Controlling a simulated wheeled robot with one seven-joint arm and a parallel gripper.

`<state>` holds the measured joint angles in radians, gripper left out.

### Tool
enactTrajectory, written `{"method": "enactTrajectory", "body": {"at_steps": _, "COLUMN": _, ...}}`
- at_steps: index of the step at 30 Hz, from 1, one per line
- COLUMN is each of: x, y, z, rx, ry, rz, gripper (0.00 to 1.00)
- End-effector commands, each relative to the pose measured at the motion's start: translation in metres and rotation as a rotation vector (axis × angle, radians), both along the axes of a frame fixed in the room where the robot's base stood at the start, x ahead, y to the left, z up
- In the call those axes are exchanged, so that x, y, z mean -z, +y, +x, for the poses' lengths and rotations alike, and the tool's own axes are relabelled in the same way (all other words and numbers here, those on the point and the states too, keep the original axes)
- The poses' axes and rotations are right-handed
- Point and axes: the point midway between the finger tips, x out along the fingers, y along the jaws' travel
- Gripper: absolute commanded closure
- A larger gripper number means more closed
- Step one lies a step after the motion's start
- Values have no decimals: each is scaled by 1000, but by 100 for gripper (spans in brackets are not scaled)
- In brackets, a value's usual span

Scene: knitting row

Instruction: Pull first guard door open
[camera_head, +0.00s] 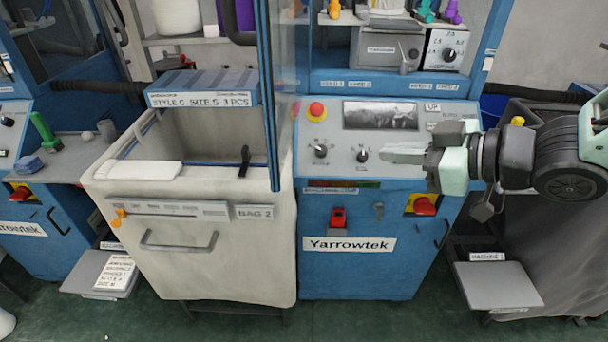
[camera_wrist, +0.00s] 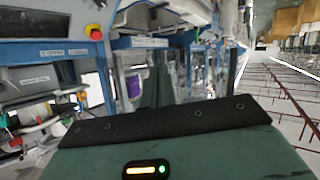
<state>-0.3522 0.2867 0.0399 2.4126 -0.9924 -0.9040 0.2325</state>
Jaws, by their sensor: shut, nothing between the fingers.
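In the head view the guard door (camera_head: 276,110) of the blue Yarrowtek machine (camera_head: 320,270) is a tall clear panel with a blue edge. It stands nearly edge-on, out from the machine front, at the left of the control panel. A black bar handle (camera_head: 232,22) shows beside it at the top. My gripper (camera_head: 385,153) is shut and empty, pointing left in front of the control panel. It is well to the right of the door and apart from it. The door's upper part is out of frame. I cannot pick out the door in the wrist view.
The control panel (camera_head: 398,115) has a red stop button (camera_head: 317,109) and knobs close to my gripper. A fabric bin marked BAG 2 (camera_head: 200,250) stands left of the door. A grey step (camera_head: 497,286) is at lower right. Green floor is clear in front.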

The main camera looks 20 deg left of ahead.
Motion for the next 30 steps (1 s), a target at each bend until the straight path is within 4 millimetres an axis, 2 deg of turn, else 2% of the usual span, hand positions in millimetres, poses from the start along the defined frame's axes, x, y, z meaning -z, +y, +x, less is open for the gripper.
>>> {"method": "enactTrajectory", "body": {"at_steps": 1, "x": 5, "y": 3, "z": -6, "rx": -77, "ry": -1, "rz": 59, "gripper": 100}}
{"method": "enactTrajectory", "body": {"at_steps": 4, "x": 1, "y": 4, "z": -24, "rx": -234, "ry": 13, "rz": 180, "gripper": 100}}
{"method": "enactTrajectory", "body": {"at_steps": 9, "x": -5, "y": -5, "z": -52, "rx": -431, "ry": 76, "rz": 330, "gripper": 100}}
{"method": "enactTrajectory", "body": {"at_steps": 16, "x": -11, "y": -10, "z": -67, "rx": -522, "ry": 117, "rz": 398, "gripper": 100}}
{"method": "enactTrajectory", "body": {"at_steps": 20, "x": -13, "y": 5, "z": -70, "rx": -523, "ry": 117, "rz": 396, "gripper": 100}}
{"method": "enactTrajectory", "body": {"at_steps": 30, "x": -14, "y": 73, "z": -81, "rx": -522, "ry": 115, "rz": 395, "gripper": 100}}
